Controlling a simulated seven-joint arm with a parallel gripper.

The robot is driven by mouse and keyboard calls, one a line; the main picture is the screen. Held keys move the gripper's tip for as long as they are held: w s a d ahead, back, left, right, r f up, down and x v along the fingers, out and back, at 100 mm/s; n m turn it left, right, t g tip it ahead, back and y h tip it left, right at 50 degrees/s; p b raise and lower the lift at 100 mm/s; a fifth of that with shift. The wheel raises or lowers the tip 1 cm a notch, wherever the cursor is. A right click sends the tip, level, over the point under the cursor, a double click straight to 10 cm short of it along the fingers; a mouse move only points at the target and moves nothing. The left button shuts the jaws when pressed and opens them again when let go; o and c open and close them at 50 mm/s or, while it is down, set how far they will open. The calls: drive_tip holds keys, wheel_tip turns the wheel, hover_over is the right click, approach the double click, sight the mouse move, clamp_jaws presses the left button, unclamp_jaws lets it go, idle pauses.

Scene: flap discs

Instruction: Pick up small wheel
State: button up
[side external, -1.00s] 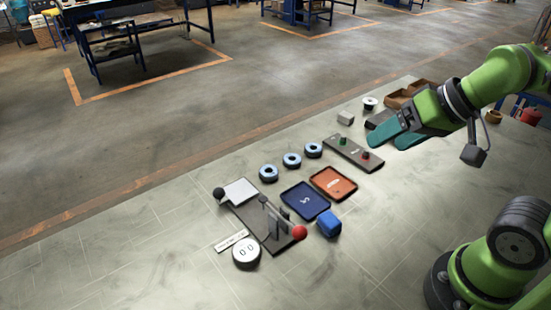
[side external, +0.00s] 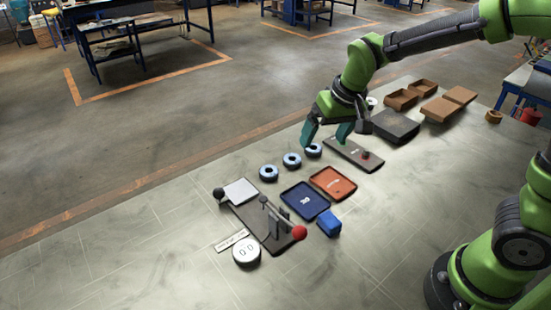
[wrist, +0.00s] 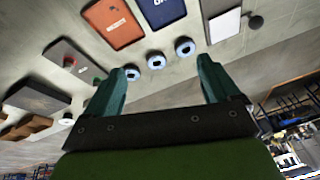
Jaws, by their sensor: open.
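Three small round wheels with pale blue-grey rims and dark centres lie in a row on the table: the left one (side external: 268,173), the middle one (side external: 292,160) and the right one (side external: 313,151). They look much alike in size. My gripper (side external: 325,138) is open and empty, pointing down above the table close to the right wheel, partly in front of the dark button panel. In the wrist view the three wheels (wrist: 185,47) (wrist: 156,60) (wrist: 132,73) show beyond and between the green fingers (wrist: 161,75); the one at left is close to the left fingertip.
An orange tray (side external: 350,178) and a blue tray (side external: 294,196) lie in front of the wheels. A panel with a red button (side external: 352,159), a blue block (side external: 328,224), a lever device with red knob (side external: 299,233) and a round dial (side external: 246,260) stand nearby. Brown boxes (side external: 402,98) are behind.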

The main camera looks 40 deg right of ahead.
drive_tip(key=w+f+h, duration=0.1)
drive_tip(key=w+f, duration=0.1)
drive_tip(key=w, duration=0.3)
hover_over(293, 155)
drive_tip(key=s+a, duration=0.2)
drive_tip(key=s, duration=0.2)
drive_tip(key=shift+t+h, duration=0.3)
drive_tip(key=shift+h, duration=0.1)
drive_tip(key=f, duration=0.9)
drive_tip(key=shift+w+a+f, duration=0.1)
drive_tip(key=shift+w, duration=0.1)
drive_tip(key=shift+x, duration=3)
drive_tip(key=shift+c, duration=0.2)
drive_tip(key=c, duration=1.2)
drive_tip(key=shift+o, duration=0.2)
